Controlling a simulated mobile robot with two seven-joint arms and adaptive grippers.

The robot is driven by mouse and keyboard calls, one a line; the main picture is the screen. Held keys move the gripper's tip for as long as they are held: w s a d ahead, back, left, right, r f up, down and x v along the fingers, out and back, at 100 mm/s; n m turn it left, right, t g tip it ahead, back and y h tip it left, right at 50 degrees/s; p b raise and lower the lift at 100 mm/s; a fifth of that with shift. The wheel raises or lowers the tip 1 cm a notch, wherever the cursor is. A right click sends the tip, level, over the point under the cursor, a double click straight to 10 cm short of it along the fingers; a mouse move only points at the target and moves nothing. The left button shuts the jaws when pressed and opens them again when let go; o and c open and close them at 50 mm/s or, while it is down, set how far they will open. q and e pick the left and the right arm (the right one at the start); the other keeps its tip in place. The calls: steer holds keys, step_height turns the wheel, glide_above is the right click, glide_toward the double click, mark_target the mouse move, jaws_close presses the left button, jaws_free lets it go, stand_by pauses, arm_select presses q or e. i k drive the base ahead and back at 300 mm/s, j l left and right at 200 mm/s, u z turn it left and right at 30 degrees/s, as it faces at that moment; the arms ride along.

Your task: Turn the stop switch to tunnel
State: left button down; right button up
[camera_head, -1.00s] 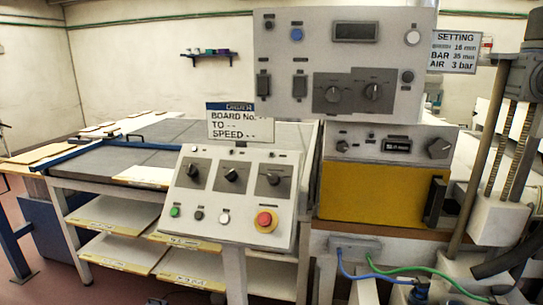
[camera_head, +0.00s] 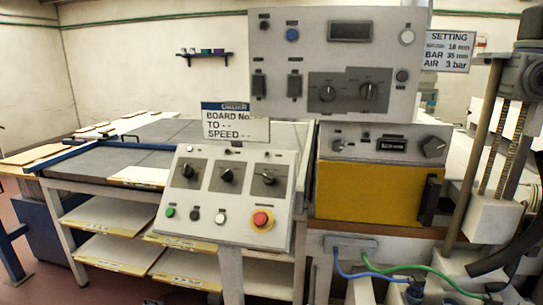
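A tilted grey control panel (camera_head: 205,225) stands on a post at the centre. It carries a row of three black rotary switches: a left one (camera_head: 188,170), a middle one (camera_head: 226,175) and a right one (camera_head: 268,177). Their labels are too small to read, so I cannot tell which is the stop switch. Below them are a green button (camera_head: 170,212), a dark button (camera_head: 194,215), a white button (camera_head: 220,217) and a red mushroom button (camera_head: 261,219) on a yellow ring. Neither of my grippers shows in the view.
A larger upright panel (camera_head: 380,50) with two dials stands behind, above a yellow cabinet (camera_head: 365,192). A setting sign (camera_head: 446,51) hangs at the right. A board sign (camera_head: 236,127) stands above the control panel. A worktable with shelves (camera_head: 85,228) is at the left.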

mark_target(269, 179)
steer(key=i+j+z, duration=0.3)
steer(key=j, duration=0.35)
steer(key=i+j+z, duration=0.3)
steer(key=j, duration=0.45)
steer(key=i+j+z, duration=0.15)
steer(key=j, duration=0.25)
steer(key=i, duration=0.1)
